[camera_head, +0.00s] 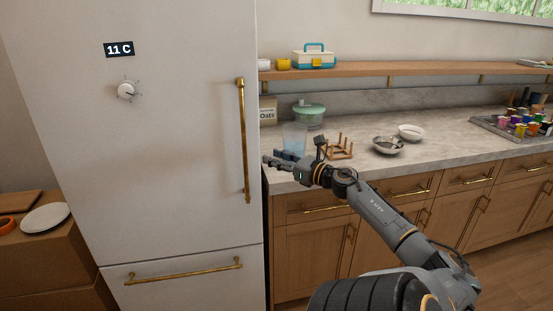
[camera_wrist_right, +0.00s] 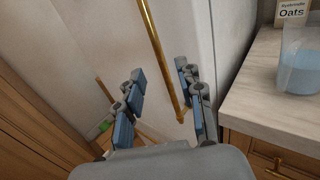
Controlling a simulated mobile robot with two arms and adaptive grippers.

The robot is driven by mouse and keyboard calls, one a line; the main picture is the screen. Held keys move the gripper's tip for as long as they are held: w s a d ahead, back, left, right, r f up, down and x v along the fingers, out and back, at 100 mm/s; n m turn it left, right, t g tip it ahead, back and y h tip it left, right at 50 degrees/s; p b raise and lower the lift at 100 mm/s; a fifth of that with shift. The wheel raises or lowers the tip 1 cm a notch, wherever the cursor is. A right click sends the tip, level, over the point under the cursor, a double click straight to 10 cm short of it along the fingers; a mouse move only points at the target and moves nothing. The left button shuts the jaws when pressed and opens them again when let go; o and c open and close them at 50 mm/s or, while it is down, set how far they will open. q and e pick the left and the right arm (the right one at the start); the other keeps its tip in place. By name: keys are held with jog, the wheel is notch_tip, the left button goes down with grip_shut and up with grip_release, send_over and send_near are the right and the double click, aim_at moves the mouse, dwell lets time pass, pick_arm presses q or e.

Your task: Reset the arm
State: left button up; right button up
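My right arm (camera_head: 385,215) reaches in from the lower right in the head view, in front of the counter. My right gripper (camera_head: 270,160) is just right of the white fridge's brass door handle (camera_head: 243,140). In the wrist view my right gripper (camera_wrist_right: 160,85) is open, its two blue-padded fingers spread apart. Nothing is held between them. The brass handle (camera_wrist_right: 160,50) shows beyond the fingers, and I cannot tell the exact gap. The fridge door (camera_head: 170,190) looks shut. My left gripper is in neither view.
A blue-tinted clear container (camera_head: 294,138), a wooden peg rack (camera_head: 340,150) and two bowls (camera_head: 388,145) stand on the marble counter (camera_head: 450,135) near the arm. An oats box (camera_wrist_right: 292,12) is at the back. A white plate (camera_head: 45,218) lies at left.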

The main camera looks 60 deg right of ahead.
dwell(0.6)
